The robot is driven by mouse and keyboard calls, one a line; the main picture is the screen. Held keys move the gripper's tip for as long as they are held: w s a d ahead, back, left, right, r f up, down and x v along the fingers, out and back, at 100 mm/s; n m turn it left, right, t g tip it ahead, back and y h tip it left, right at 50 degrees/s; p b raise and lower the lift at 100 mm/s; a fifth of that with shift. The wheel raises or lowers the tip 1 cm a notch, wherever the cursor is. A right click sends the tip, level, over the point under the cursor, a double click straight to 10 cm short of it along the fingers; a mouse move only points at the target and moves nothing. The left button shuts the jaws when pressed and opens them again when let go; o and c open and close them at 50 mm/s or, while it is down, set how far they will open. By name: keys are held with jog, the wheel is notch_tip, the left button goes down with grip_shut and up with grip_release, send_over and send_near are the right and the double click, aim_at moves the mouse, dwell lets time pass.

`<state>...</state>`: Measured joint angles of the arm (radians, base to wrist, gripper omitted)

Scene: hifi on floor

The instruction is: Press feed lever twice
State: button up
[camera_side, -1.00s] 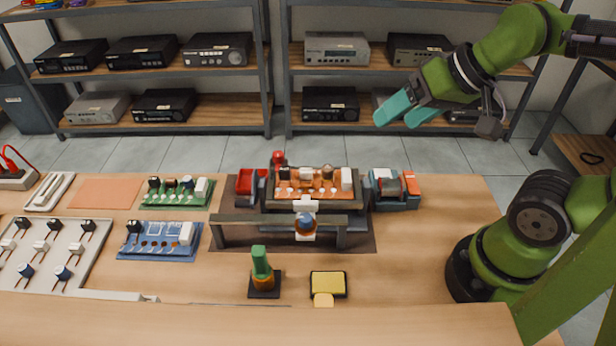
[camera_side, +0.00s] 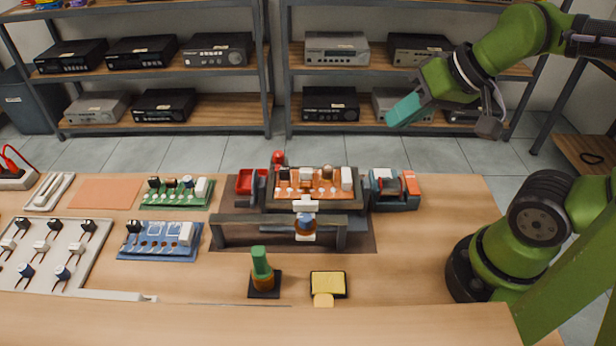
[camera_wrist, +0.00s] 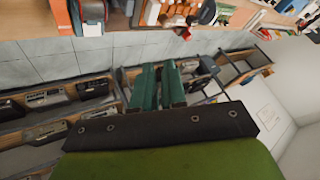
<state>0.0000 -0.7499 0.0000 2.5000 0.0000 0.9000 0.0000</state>
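My gripper (camera_side: 410,108) is raised high at the upper right in the side view, well above and behind the bench. Its teal fingers are together, with nothing seen between them; they also show side by side in the wrist view (camera_wrist: 158,88). A small grey-and-orange device (camera_side: 395,188) stands at the right end of the dark work fixture (camera_side: 280,232). Its dark upright part may be the feed lever, but I cannot tell for sure. My gripper is far from it and touches nothing. The fixture holds an orange circuit board (camera_side: 318,184).
A red bin (camera_side: 250,182) is left of the board. A green-handled tool (camera_side: 261,265) stands upright in front, beside a yellow sponge (camera_side: 328,284). Green (camera_side: 177,193) and blue (camera_side: 160,241) boards lie left. Shelves of electronics (camera_side: 336,48) stand behind. The bench's right part is clear.

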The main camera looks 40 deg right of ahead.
grip_shut()
jog(key=shift+d, duration=0.1)
dwell(1.1)
jog(key=m+g+y, duration=0.6)
jog(key=m+y, duration=0.1)
jog(key=m, duration=1.8)
send_over(414, 180)
notch_tip(414, 180, down, 9)
jog(key=shift+f, duration=0.2)
jog(key=shift+f, duration=4.45)
